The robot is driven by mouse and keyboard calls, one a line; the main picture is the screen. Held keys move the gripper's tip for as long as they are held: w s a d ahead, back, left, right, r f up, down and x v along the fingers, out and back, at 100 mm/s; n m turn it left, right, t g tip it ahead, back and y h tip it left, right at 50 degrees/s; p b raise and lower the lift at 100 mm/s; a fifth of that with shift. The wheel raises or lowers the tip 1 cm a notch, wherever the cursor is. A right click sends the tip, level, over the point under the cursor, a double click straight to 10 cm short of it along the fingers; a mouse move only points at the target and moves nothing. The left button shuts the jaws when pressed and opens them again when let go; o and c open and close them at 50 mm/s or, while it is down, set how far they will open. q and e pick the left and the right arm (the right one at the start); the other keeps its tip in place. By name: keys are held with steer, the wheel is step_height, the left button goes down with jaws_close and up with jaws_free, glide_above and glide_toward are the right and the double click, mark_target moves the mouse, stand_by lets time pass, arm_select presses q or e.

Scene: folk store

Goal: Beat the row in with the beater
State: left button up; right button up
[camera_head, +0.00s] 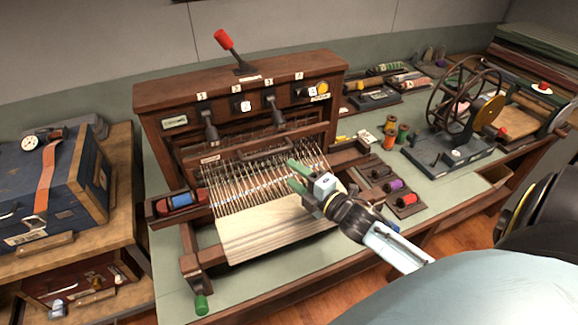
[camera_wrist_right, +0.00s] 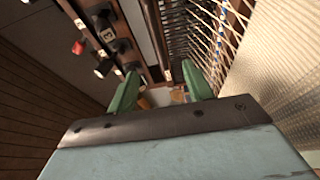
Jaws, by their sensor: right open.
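A wooden table loom (camera_head: 240,92) stands on the bench, with pale warp threads (camera_head: 262,182) running to woven cream cloth (camera_head: 268,228). A dark wooden crossbar that looks like the beater (camera_head: 235,158) spans the loom behind the threads. My right gripper (camera_head: 296,176), with green fingers, is over the right part of the threads. In the right wrist view its fingers (camera_wrist_right: 162,90) are apart, with nothing held between them. The threads and cloth lie to the right there. I cannot tell whether the gripper touches the loom. My left gripper is out of view.
A shuttle with a blue bobbin (camera_head: 181,200) lies at the loom's left side. Colored spools (camera_head: 406,200) sit to the right, and a winding wheel (camera_head: 468,95) stands farther right. A blue case (camera_head: 40,190) is on the left table. A red-knobbed lever (camera_head: 228,45) rises above the loom.

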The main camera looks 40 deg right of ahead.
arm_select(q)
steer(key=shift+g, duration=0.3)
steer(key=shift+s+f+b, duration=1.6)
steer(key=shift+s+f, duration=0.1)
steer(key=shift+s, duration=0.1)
arm_select(e)
steer(key=w+a, duration=0.1)
steer(key=w, duration=0.8)
jaws_close()
steer(key=shift+s, duration=0.1)
